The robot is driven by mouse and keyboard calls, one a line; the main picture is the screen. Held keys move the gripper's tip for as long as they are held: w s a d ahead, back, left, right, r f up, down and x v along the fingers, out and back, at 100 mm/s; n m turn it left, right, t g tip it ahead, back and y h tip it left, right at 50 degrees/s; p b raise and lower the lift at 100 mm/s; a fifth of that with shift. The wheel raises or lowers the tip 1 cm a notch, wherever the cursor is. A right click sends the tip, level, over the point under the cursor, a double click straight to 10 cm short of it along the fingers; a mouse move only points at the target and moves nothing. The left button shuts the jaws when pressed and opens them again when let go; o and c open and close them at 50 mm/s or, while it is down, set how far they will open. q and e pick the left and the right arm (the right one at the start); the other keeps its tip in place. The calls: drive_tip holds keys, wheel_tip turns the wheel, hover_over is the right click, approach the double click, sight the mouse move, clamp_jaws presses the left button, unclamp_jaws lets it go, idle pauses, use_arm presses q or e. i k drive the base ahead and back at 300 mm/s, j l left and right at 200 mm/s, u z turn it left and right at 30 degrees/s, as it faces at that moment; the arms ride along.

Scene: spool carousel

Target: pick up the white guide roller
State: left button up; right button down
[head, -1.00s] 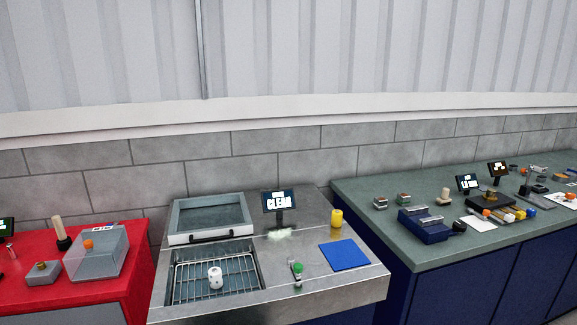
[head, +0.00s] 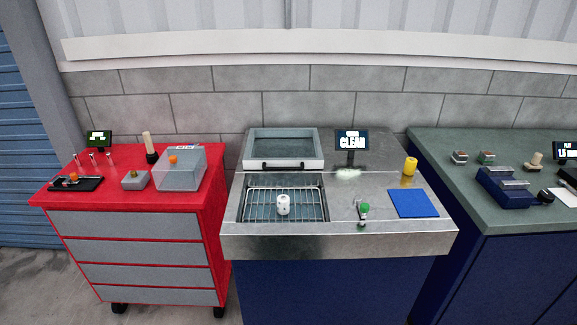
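The white guide roller (head: 283,204) stands on a wire rack (head: 306,208) inside the sunken basin of the steel counter in the head view. It is a small white cylinder with dark marks on its side. Nothing touches it from above. Neither of my grippers shows in the view.
The basin's framed lid (head: 283,149) is up behind it. A screen (head: 352,141) reading "CLEAN", a yellow cylinder (head: 410,166), a blue mat (head: 413,204) and a green-knobbed lever (head: 362,210) are on the counter. A red drawer cart (head: 133,222) stands left, a green-topped bench (head: 455,188) right.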

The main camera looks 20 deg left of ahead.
sight(283, 204)
drive_tip(key=j+z, duration=0.75)
drive_tip(key=j, duration=0.15)
drive_tip(key=j+z, duration=0.35)
drive_tip(key=k+j, duration=0.05)
drive_tip(key=j, duration=0.05)
